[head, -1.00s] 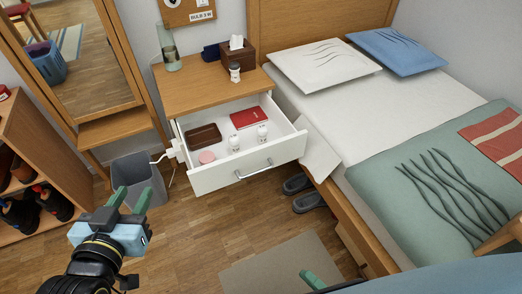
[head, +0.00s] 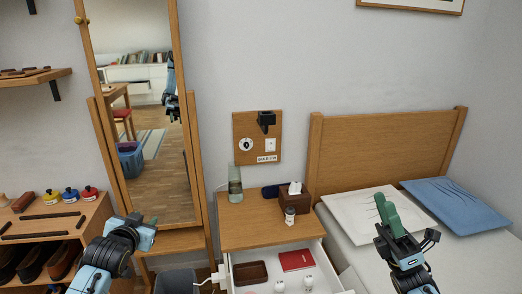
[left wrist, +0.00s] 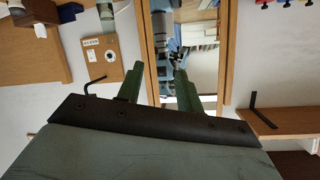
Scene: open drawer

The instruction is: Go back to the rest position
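My left gripper (head: 146,232) is raised in front of the mirror in the head view, clear of everything around it. In the left wrist view its two green fingers (left wrist: 158,86) stand apart with nothing between them. My right gripper (head: 386,212) points up in front of the bed, with its green fingers overlapping in view, so its opening is unclear; no held object shows. The nightstand (head: 262,228) has its drawer (head: 327,271) pulled open at the bottom of the head view. The drawer's front and handle are out of view.
In the drawer are a brown tray (head: 251,272), a red book (head: 297,260) and white bottles. A tissue box (head: 295,202), small jar (head: 290,217) and glass vase (head: 235,184) stand on top. The mirror (head: 150,130) and shelf (head: 52,230) are left, the bed (head: 385,150) right.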

